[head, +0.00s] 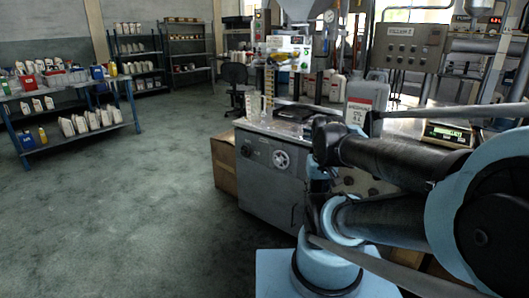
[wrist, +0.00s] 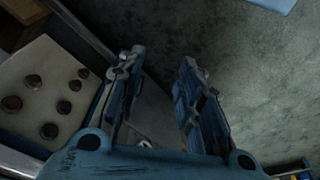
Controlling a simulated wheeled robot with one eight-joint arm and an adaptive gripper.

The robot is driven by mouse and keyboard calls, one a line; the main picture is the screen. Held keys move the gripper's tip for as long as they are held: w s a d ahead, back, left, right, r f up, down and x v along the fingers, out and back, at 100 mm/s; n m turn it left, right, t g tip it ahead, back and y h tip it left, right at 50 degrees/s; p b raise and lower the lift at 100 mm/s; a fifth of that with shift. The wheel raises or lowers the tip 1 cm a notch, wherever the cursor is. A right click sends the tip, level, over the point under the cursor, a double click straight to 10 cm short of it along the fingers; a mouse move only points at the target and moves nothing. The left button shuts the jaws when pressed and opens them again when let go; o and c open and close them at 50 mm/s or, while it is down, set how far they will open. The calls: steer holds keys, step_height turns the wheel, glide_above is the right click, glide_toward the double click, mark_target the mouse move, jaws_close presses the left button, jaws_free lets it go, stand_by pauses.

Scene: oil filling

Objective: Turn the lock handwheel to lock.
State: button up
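The handwheel (head: 281,160) is a small pale round wheel on the front of the grey machine cabinet (head: 258,189) in the head view. It is in plain sight, left of my arm. I cannot read its lock position at this size. My gripper (wrist: 162,62) shows in the wrist view with its two blue-grey fingers apart and nothing between the tips. The handwheel cannot be made out in the wrist view. In the head view my gripper is not clearly visible among my arm links.
A pale panel with several dark round knobs (wrist: 40,88) lies left of my gripper in the wrist view. A brown box (head: 224,166) stands beside the cabinet. A control box (head: 406,48) is at the upper right. Open green floor (head: 120,220) lies left, with bottle shelves beyond.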

steer(key=shift+w+d, duration=0.3)
steer(key=shift+w, duration=0.2)
